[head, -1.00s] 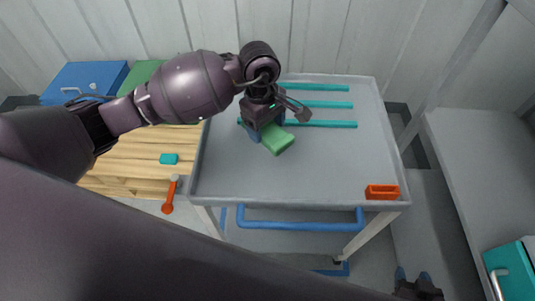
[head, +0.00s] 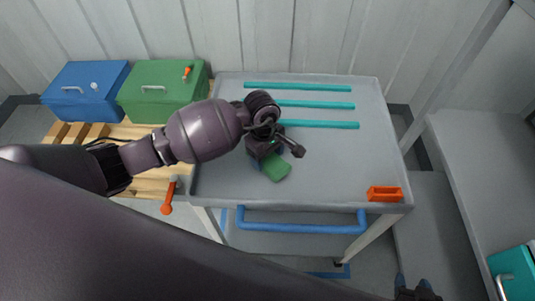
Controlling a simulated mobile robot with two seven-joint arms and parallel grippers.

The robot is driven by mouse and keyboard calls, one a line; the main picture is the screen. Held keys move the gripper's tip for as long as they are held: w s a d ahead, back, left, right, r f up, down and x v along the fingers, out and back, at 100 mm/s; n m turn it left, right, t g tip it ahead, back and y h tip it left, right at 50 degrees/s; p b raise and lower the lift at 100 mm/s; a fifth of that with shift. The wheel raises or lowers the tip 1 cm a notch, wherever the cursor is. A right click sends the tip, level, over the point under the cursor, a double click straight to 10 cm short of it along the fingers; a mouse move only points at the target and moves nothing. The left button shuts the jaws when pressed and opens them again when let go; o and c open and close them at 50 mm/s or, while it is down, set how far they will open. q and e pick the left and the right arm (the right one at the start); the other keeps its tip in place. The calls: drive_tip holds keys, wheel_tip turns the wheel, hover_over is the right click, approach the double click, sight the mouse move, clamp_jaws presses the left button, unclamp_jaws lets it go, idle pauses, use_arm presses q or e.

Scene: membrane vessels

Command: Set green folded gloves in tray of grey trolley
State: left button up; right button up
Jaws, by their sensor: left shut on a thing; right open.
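The green folded gloves (head: 277,169) are a small green block in the head view, over the left-middle part of the grey trolley's tray (head: 330,165). My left gripper (head: 267,154) is shut on the gloves from above; its fingers are partly hidden by the wrist. Whether the gloves touch the tray floor I cannot tell. My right gripper (head: 418,288) shows only at the bottom edge, right of the trolley, open and away from the tray.
Several teal bars (head: 318,125) lie in the tray's back half. An orange holder (head: 384,194) sits at its front right corner. A blue handle (head: 300,226) runs along the front. A blue box (head: 86,90) and a green box (head: 163,90) stand on the wooden pallet (head: 150,183) at left.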

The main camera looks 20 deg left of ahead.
use_arm(q)
drive_tip(key=o, duration=0.5)
drive_tip(key=shift+f, duration=0.15)
drive_tip(key=o, duration=0.4)
drive_tip(key=shift+r, duration=0.55)
drive_tip(key=r, duration=0.7)
drive_tip(key=a+r, duration=0.1)
drive_tip(key=r, duration=0.3)
drive_tip(key=shift+w+a+r+p, duration=0.1)
drive_tip(key=shift+w+r+p, duration=0.05)
drive_tip(key=shift+w+p, duration=0.2)
use_arm(e)
drive_tip(key=shift+w+a+r, duration=0.15)
drive_tip(key=shift+w+r, duration=0.55)
drive_tip(key=shift+r, duration=0.15)
drive_tip(key=shift+s+f, duration=0.1)
drive_tip(key=shift+s, duration=0.05)
